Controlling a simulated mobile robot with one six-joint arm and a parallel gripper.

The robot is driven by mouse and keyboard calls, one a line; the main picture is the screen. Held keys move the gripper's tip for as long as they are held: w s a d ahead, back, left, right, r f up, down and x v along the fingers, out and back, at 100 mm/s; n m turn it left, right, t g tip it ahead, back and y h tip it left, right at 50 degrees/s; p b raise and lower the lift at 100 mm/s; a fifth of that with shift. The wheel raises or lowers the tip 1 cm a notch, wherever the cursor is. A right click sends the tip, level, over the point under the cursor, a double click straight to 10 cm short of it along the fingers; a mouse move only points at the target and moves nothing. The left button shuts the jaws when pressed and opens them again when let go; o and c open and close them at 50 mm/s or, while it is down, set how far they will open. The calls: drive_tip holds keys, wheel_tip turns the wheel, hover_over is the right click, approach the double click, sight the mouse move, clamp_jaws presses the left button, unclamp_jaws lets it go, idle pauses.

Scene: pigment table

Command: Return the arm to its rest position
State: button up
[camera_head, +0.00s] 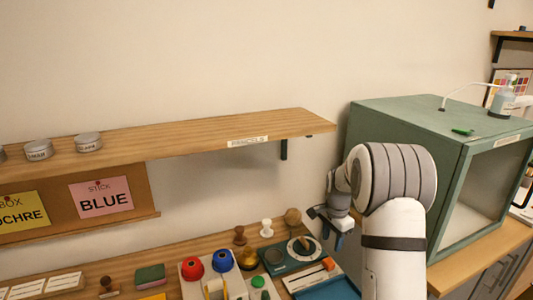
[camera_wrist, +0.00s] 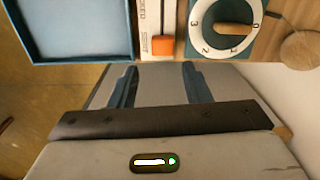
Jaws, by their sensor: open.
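My gripper (camera_head: 328,228) is at the end of my arm, above the back right of the wooden table, left of the green cabinet. In the wrist view my gripper (camera_wrist: 160,68) shows two dark fingers spread apart with nothing between them. Past the fingertips are a teal device with a numbered dial (camera_wrist: 225,27), an orange slider (camera_wrist: 161,46) and a blue tray (camera_wrist: 69,58). In the head view the dial device (camera_head: 277,260) and the tray (camera_head: 334,291) lie below and in front of the gripper.
A wooden shelf (camera_head: 190,131) with several tins runs along the wall. The green cabinet (camera_head: 405,118) stands close on the right, partly behind my arm. Red (camera_head: 192,268) and blue (camera_head: 222,260) knobbed items and several small stamps or knobs crowd the table.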

drive_tip(key=s+a+r+n+t, duration=0.1)
drive_tip(key=s+a+r+n, duration=0.5)
drive_tip(key=s+r, duration=0.65)
drive_tip(key=s+a+n+t, duration=0.1)
drive_tip(key=s+a+n, duration=0.1)
drive_tip(key=s, duration=0.7)
drive_tip(key=s+a+r+n, duration=0.1)
drive_tip(key=s+n, duration=0.4)
drive_tip(key=s, duration=0.5)
drive_tip(key=shift+s+a+t, duration=0.2)
drive_tip(key=shift+a+t, duration=0.2)
drive_tip(key=shift+a, duration=0.35)
drive_tip(key=shift+r, duration=0.1)
drive_tip(key=shift+c, duration=0.2)
drive_tip(key=shift+c, duration=0.6)
